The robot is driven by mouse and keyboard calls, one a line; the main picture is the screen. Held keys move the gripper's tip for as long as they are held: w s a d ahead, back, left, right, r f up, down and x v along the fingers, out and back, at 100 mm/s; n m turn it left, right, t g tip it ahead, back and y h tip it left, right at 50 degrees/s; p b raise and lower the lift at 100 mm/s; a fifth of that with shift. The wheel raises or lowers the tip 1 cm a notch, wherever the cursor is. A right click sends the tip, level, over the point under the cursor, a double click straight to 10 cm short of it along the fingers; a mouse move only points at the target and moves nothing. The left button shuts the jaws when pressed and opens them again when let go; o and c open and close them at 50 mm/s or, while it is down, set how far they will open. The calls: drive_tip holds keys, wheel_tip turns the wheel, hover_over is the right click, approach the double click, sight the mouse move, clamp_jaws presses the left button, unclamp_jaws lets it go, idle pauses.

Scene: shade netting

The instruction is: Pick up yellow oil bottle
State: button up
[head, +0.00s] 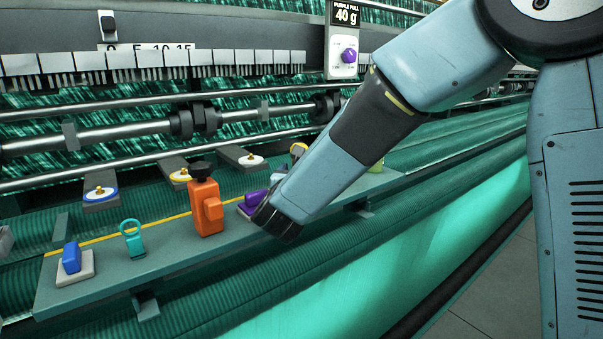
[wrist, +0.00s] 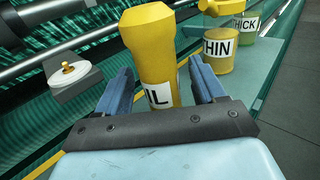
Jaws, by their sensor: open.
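The yellow oil bottle (wrist: 152,60) stands upright in the wrist view, with a white label of which "IL" shows. My gripper (wrist: 167,85) has its two blue fingers apart, one on each side of the bottle's lower part; I cannot tell whether either finger touches it. The base of the bottle is hidden behind my gripper's dark front plate.
A yellow can marked "HIN" (wrist: 218,50) and a green one marked "THICK" (wrist: 243,24) stand behind the bottle. On the green shelf (head: 160,258) are an orange tool (head: 205,208), a teal ring clip (head: 132,238), a blue block (head: 71,257) and a purple item (head: 250,204). Rollers run behind.

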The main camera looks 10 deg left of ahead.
drive_tip(key=shift+w, duration=0.2)
drive_tip(key=c, duration=1.2)
